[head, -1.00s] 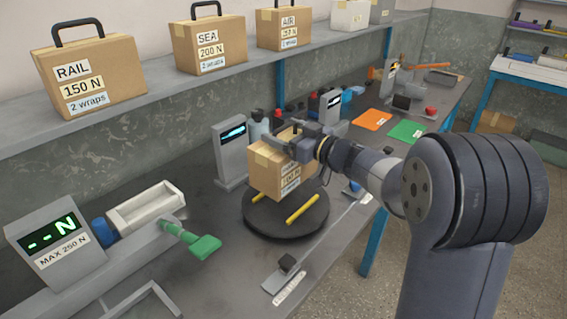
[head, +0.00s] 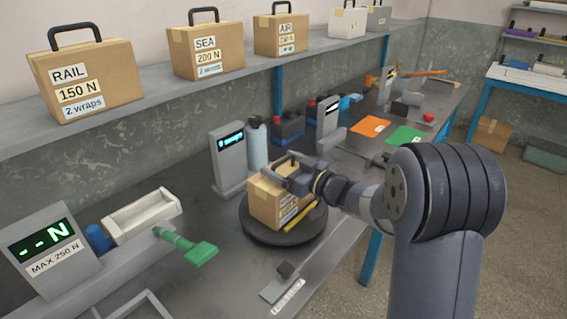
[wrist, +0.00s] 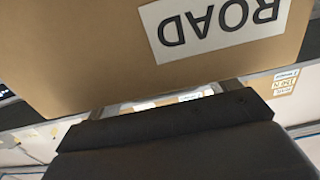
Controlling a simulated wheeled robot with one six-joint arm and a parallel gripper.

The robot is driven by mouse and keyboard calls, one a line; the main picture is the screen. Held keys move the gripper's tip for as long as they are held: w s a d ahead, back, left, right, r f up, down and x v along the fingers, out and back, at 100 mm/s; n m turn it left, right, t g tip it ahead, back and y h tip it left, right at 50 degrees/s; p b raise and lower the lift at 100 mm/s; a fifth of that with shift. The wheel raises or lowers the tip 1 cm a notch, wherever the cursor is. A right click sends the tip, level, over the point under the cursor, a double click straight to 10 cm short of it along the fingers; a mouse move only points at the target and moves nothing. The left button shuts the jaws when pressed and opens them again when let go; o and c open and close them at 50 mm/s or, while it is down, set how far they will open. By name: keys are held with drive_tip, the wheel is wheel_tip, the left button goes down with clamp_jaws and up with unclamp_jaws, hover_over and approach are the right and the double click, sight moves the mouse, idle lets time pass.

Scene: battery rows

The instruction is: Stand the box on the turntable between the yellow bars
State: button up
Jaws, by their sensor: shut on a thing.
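The cardboard box (head: 272,203) is upright on or just above the black round turntable (head: 262,234) in the head view; I cannot tell whether its base touches. A yellow bar (head: 299,217) shows along its right side. The other bar is hidden behind the box or gripper. My gripper (head: 290,170) is shut on the box at its top handle. In the wrist view the box (wrist: 100,55) fills the upper part, with an upside-down "ROAD" label (wrist: 215,20).
A grey display post (head: 229,160) and a grey bottle (head: 257,145) stand close behind the turntable. A green-handled tool (head: 190,247) lies to the left. A small grey fixture (head: 284,272) is in front. Labelled boxes line the shelf above.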

drive_tip(key=shift+r, duration=0.1)
drive_tip(key=o, duration=1.9)
drive_tip(key=shift+o, duration=0.2)
drive_tip(key=v, duration=1.2)
